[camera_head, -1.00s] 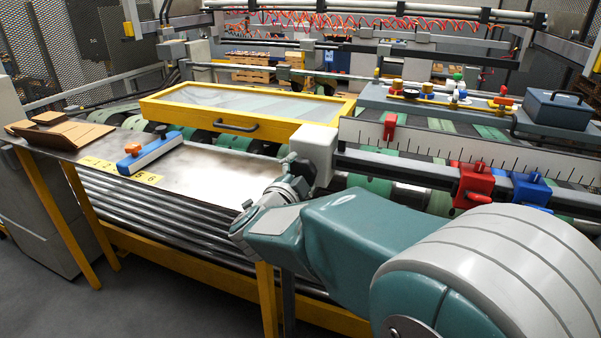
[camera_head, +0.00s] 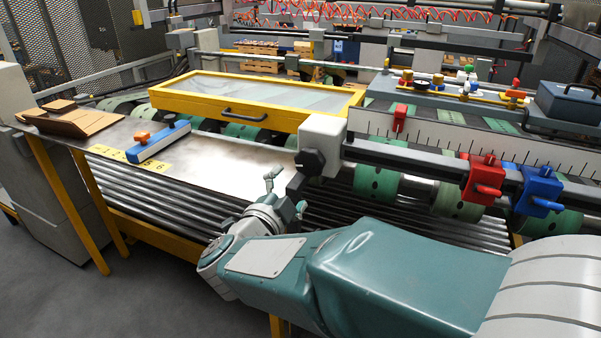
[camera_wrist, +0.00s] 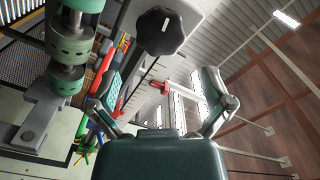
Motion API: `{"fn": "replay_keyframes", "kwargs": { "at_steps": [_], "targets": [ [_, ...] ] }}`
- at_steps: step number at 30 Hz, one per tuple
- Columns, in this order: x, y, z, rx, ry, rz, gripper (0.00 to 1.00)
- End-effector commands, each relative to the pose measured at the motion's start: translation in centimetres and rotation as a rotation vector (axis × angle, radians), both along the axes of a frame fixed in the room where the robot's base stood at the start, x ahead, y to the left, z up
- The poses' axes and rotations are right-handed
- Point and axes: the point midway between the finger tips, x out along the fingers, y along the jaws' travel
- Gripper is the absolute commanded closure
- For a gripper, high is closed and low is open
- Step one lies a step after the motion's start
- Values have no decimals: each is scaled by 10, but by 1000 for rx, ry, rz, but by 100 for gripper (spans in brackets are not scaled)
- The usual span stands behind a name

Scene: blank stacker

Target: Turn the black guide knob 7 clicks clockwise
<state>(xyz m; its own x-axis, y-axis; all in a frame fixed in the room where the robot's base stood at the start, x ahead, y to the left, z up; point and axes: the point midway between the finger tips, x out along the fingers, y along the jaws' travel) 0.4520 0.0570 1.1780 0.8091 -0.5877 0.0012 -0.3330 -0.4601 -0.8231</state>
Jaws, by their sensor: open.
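The black guide knob (camera_head: 310,162) is a lobed knob on the front of a light grey block at the left end of the dark rail. In the wrist view the knob (camera_wrist: 160,32) shows at top centre, with a white line on its face. My gripper (camera_head: 286,190) is open and empty, just below and left of the knob and apart from it. In the wrist view the fingers of my gripper (camera_wrist: 163,88) stand wide apart, and the knob lies above the gap between their tips.
The grey block (camera_head: 325,132) carries the rail, with a red clamp (camera_head: 484,177) and a blue clamp (camera_head: 541,188) further right. A metal table (camera_head: 215,165) bears a blue bar with an orange knob (camera_head: 158,143). Rollers lie below. A yellow-framed cover (camera_head: 262,97) stands behind.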

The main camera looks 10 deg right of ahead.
Motion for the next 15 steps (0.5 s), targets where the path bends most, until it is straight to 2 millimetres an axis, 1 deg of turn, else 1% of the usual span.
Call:
{"fn": "replay_keyframes", "kwargs": {
  "at_steps": [1, 6, 15],
  "targets": [
    [-6, 6, 0, 1, -1, 5, 0],
    [-17, 14, 0, 0, 0, 3, 0],
    [-19, 14, 0, 0, -1, -1, 0]
  ]
}}
